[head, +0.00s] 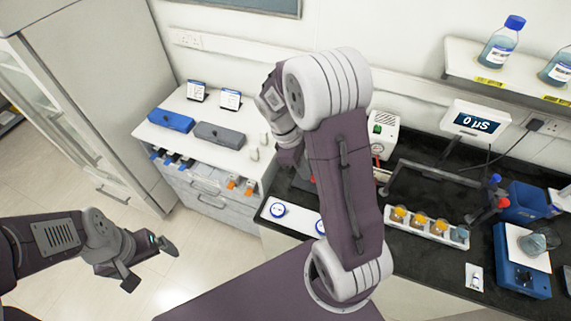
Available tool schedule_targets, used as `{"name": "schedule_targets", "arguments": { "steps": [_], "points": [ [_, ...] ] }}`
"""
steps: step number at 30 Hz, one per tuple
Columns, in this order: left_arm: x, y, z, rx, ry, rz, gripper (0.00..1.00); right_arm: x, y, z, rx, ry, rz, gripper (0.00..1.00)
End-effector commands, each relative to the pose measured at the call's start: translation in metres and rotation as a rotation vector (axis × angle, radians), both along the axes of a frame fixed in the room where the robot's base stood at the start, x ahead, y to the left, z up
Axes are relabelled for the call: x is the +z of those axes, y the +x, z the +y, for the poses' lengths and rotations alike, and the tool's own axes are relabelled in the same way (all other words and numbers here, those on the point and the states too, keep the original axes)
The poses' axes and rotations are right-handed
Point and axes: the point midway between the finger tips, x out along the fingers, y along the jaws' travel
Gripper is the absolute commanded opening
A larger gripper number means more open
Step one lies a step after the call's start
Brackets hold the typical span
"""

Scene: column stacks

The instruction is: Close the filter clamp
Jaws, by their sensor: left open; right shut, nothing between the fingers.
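I cannot clearly identify the filter clamp; my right arm covers part of the dark bench. A small red part (311,181) shows beside that arm, too hidden to name. A white strip (299,219) with blue-ringed round pieces lies at the bench's front left, partly behind the arm. My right gripper (290,157) points down above the bench's left end; it is shut and empty, and its fingertips are mostly hidden. My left gripper (150,265) is open and empty over the floor at lower left, away from the bench.
A meter (475,122) reads 0 µS. A white cabinet (237,148) carries blue and grey boxes.

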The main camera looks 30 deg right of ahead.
Motion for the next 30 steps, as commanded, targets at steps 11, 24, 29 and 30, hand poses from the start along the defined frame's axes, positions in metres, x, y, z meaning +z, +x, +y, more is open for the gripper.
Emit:
{"name": "schedule_targets", "arguments": {
  "steps": [11, 24, 29, 30],
  "points": [
    [0.011, 0.0, 0.0, 0.0, 0.0, 0.0, 0.96, 0.002, -0.028, -0.054, 0.354, 0.0, 0.0, 0.0],
    [0.033, 0.0, 0.0, 0.0, 0.0, 0.0, 0.96, 0.002, -0.033, -0.118, 0.753, 0.001, 0.0, 0.0],
    [0.039, 0.0, 0.0, 0.0, 0.0, 0.0, 0.96, 0.002, -0.031, -0.132, 0.868, 0.0, -0.001, 0.0],
    [0.04, 0.0, 0.0, 0.0, 0.0, 0.0, 0.96, 0.001, -0.03, -0.135, 0.892, -0.001, -0.002, 0.0]
  ]
}}
